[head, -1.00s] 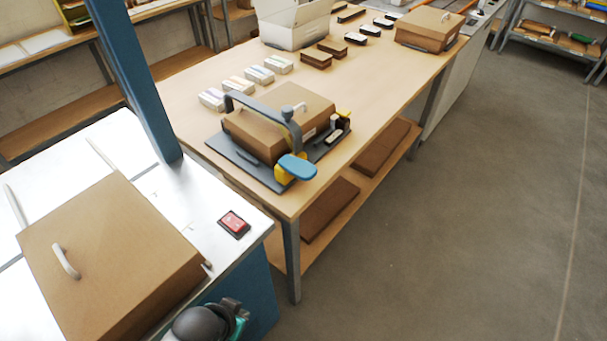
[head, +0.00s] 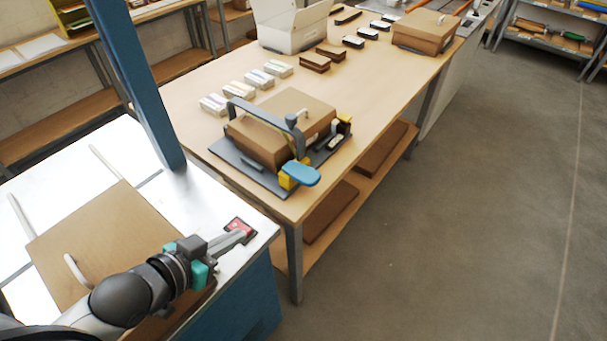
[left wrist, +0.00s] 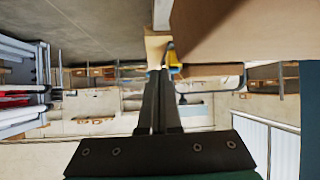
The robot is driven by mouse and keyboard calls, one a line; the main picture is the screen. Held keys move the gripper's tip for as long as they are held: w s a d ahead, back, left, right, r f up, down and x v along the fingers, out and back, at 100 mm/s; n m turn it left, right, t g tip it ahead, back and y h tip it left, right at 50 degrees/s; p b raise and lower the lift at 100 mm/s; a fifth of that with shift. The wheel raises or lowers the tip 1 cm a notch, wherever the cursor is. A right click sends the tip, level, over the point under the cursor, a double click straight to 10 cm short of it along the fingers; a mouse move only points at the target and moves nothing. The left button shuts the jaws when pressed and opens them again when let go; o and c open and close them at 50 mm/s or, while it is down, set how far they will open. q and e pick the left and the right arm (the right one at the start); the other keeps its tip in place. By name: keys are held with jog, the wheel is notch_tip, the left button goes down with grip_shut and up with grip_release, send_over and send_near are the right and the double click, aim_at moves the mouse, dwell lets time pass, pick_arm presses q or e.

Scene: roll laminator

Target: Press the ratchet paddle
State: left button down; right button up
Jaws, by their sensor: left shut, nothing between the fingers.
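The blue paddle (head: 302,174) sticks out from the front corner of a strapping fixture on the wooden table, above a yellow block (head: 287,182). A grey bar (head: 262,108) arches over the brown box (head: 275,140) in this fixture. My left gripper (head: 246,232) comes in from the lower left over the white bench. Its fingers are together and empty, apart from the paddle and short of it in the picture. In the left wrist view its dark fingers (left wrist: 160,98) point ahead, and a small yellow part (left wrist: 173,58) shows near the tips. The right gripper is out of view.
A red-faced device (head: 239,227) on the white bench (head: 150,150) is partly covered by my left fingers. A brown box with a handle (head: 95,240) lies beside my arm. A blue post (head: 140,85) rises at the left. Open floor lies to the right.

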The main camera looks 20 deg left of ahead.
pick_arm(q)
notch_tip(320, 180, up, 8)
jog(key=w+t+h, duration=0.1)
jog(key=t+h, duration=0.1)
jog(key=t, duration=0.1)
jog(key=shift+w+f+m+h, duration=0.2)
jog(key=shift+w+m+h, duration=0.05)
jog(key=shift+m+h, duration=0.05)
jog(key=shift+w+a, duration=0.1)
jog(key=shift+w, duration=0.05)
jog(key=b, duration=0.2)
send_over(301, 173)
jog(key=s, duration=0.3)
notch_tip(301, 173, down, 5)
jog(key=f, duration=0.1)
jog(key=d+f+b, duration=0.1)
jog(key=f, duration=0.2)
jog(key=shift+d, duration=0.25)
